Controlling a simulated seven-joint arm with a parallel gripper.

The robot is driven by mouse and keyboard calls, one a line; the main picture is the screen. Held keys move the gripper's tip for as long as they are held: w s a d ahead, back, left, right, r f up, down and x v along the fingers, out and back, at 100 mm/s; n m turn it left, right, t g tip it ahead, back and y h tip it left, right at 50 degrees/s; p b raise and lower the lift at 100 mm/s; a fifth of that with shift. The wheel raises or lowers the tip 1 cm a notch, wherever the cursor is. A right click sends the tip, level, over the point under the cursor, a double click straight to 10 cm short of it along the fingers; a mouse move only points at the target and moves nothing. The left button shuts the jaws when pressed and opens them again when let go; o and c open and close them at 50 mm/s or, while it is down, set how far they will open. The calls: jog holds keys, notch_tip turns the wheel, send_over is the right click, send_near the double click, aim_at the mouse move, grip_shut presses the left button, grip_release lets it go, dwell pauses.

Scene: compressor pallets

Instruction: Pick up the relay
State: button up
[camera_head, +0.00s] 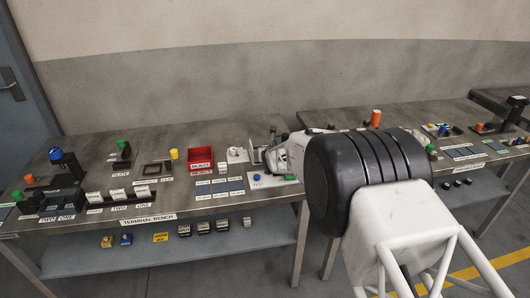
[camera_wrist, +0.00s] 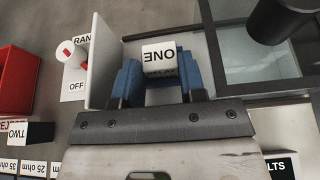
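The relay (camera_wrist: 160,58) is a small block with a white label that reads ONE and RELAY, upside down in the wrist view. My gripper (camera_wrist: 162,82) has its two blue fingers on either side of the relay, close against its sides, and appears shut on it. The relay's lower part is hidden between the fingers. In the head view my gripper (camera_head: 266,158) is over the bench by the TEST station, left of my dark wrist. The relay cannot be made out there.
A red bin (camera_head: 201,158) is further left. Labelled blocks (camera_head: 120,193) line the bench's left part. A dark cylinder (camera_wrist: 282,20) is at the wrist view's upper right.

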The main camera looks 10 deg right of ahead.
jog(key=shift+c, duration=0.6)
jog(key=shift+r, duration=0.15)
jog(key=shift+r, duration=0.8)
notch_tip(320, 180, up, 2)
jog(key=shift+s+a+r, duration=0.1)
jog(key=shift+s+r, duration=0.1)
jog(key=shift+s, duration=2.45)
jog(key=shift+s+a+r, duration=0.1)
jog(key=shift+s+r, duration=0.05)
jog(key=shift+s, duration=2.5)
jog(key=shift+s+a+r, duration=0.1)
jog(key=shift+s+r, duration=0.1)
jog(key=shift+s, duration=2.45)
jog(key=shift+s, duration=0.15)
